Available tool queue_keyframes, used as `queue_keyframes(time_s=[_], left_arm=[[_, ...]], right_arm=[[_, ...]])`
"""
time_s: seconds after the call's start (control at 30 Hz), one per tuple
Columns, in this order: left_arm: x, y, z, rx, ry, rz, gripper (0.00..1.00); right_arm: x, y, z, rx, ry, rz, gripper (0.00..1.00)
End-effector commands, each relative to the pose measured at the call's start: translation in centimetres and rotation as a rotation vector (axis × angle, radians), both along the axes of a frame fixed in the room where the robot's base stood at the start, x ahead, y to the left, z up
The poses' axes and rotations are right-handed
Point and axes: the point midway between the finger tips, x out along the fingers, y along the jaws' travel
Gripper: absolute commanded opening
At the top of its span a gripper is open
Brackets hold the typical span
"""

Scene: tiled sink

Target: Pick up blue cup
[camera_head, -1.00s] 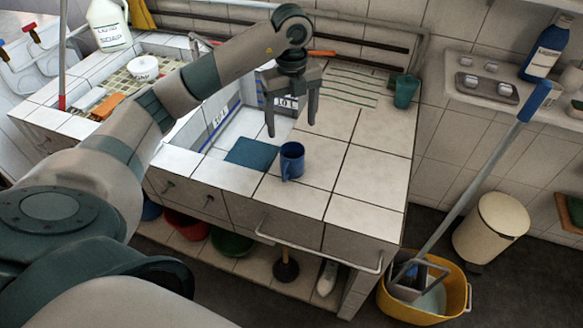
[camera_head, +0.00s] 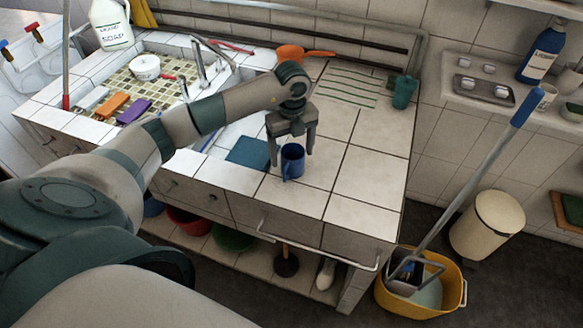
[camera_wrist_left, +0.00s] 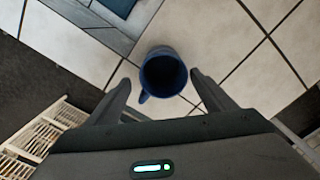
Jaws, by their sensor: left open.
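The blue cup (camera_head: 292,162) stands upright on the white tiled counter, by the sink basin's edge. My left gripper (camera_head: 291,155) is open, pointing down above the cup, with one finger to each side in the head view. In the left wrist view the cup (camera_wrist_left: 163,74) shows its open top, slightly ahead of the fingertips and between their lines. Its handle points to the lower left there. I see no contact between the fingers and the cup. My right gripper is not in view.
A blue-green square (camera_head: 250,152) lies left of the cup. An orange dipper (camera_head: 292,54) and a green cup (camera_head: 404,92) stand farther back. A yellow mop bucket (camera_head: 425,300) is on the floor at right. The tiles right of the cup are clear.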

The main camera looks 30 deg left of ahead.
Motion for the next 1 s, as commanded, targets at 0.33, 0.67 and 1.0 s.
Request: queue_keyframes(time_s=[0.33, 0.67, 1.0], left_arm=[[0.3, -0.2, -1.4, -0.001, 0.003, 0.002, 0.76], [0.6, -0.2, -5.0, 0.000, 0.001, 0.001, 0.76], [0.6, -0.2, -5.2, 0.000, 0.000, 0.000, 0.76]], right_arm=[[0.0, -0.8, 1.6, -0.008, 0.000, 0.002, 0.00], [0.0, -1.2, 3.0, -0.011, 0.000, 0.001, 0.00], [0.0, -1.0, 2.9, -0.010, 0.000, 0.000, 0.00]])
